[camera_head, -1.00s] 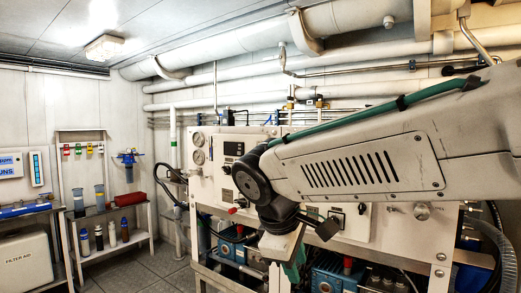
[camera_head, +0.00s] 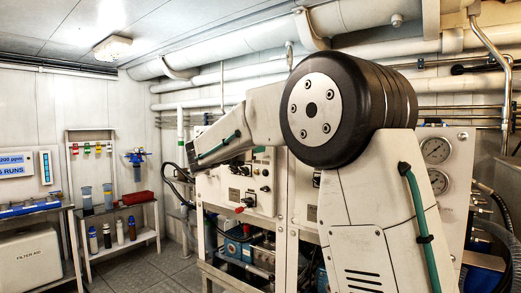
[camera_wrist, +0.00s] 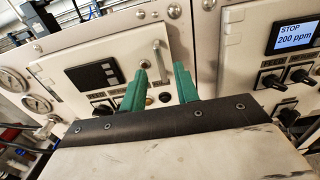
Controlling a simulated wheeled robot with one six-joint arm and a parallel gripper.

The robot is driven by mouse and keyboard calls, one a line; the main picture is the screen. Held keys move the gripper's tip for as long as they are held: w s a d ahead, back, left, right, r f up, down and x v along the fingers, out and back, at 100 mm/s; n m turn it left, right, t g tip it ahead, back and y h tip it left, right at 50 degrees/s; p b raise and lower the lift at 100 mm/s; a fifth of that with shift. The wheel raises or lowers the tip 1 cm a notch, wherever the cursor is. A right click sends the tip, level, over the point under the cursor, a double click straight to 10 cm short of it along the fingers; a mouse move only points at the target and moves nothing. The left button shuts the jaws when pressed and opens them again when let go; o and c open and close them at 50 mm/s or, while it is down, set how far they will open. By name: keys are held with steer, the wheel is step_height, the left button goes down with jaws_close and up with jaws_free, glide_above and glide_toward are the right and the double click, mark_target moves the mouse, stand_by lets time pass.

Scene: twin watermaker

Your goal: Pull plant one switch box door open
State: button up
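A pale switch box door (camera_wrist: 122,57) is on the panel front in the wrist view. It has a black display window (camera_wrist: 95,76), dark knobs and an upright metal bar handle (camera_wrist: 160,56) near its right edge. The door looks closed. My gripper (camera_wrist: 160,77) has two green fingers spread apart, pointing at the door, with the handle between and beyond them. I cannot tell how far the handle is from the fingertips. Nothing shows between the fingers. In the head view my arm covers part of the panel front (camera_head: 240,190), and the fingers cannot be made out.
A second pale box with a "STOP 200 ppm" screen (camera_wrist: 296,36) and knobs is to the right in the wrist view. Gauges (camera_wrist: 36,104) are at left. A shelf with bottles (camera_head: 120,232) stands at far left. Pipes (camera_head: 250,60) run overhead. Floor (camera_head: 150,272) shows clear at lower left.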

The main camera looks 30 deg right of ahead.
steer(key=shift+x, duration=1.95)
jaws_close()
